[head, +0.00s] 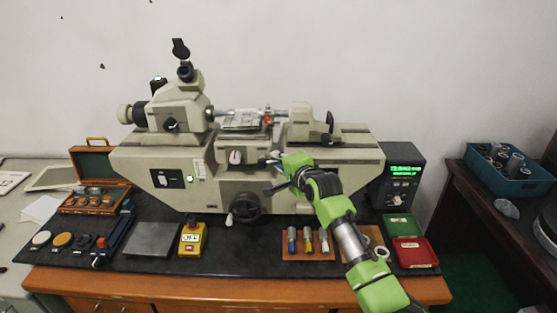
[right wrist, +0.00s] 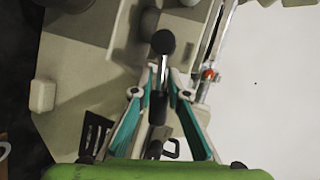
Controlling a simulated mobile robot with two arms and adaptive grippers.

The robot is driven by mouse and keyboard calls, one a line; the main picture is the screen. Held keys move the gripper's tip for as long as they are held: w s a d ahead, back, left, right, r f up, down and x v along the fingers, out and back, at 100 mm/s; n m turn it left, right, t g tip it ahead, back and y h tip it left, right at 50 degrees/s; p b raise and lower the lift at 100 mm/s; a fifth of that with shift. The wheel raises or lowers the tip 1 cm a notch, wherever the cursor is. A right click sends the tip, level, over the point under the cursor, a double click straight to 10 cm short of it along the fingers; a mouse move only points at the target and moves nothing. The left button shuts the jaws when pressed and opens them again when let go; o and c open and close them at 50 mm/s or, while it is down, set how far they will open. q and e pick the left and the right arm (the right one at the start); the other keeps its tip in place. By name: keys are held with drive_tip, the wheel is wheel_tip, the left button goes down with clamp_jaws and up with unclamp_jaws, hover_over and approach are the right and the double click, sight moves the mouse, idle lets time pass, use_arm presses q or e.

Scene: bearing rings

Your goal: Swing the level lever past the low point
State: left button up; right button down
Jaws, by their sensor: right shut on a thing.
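The measuring machine (head: 330,175) is a large pale beige instrument on the bench. The level lever (right wrist: 163,42), a metal rod with a black ball knob, shows in the right wrist view. My right gripper (head: 280,170) is at the front of the machine, just right of the small round dial. In the right wrist view its teal fingers (right wrist: 162,78) are closed on the lever's rod, with the black knob beyond the tips. In the head view the gripper hides most of the lever. My left gripper is not in view.
A black handwheel (head: 246,208) is below and left of the gripper. A yellow switch box (head: 192,240), colored cylinders in a wooden holder (head: 306,252), and green (head: 400,226) and red (head: 416,252) trays stand in front. A display box (head: 400,185) is at the right.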

drive_tip(key=shift+a+r+n+h+p, duration=0.15)
drive_tip(key=shift+r+n+h+p, duration=0.15)
drive_tip(key=shift+r+n+p, duration=0.45)
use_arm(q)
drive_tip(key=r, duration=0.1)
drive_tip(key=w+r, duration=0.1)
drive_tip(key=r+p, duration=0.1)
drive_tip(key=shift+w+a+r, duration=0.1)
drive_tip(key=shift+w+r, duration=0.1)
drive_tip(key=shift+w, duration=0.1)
use_arm(e)
drive_tip(key=shift+f+g, duration=0.1)
drive_tip(key=shift+g, duration=0.2)
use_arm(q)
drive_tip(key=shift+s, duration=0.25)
use_arm(e)
drive_tip(key=c, duration=2)
unclamp_jaws()
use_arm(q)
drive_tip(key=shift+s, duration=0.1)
use_arm(e)
drive_tip(key=shift+o, duration=0.2)
drive_tip(key=shift+f, duration=0.1)
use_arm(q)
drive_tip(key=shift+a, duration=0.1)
use_arm(e)
drive_tip(key=v, duration=1.2)
drive_tip(key=shift+a, duration=0.15)
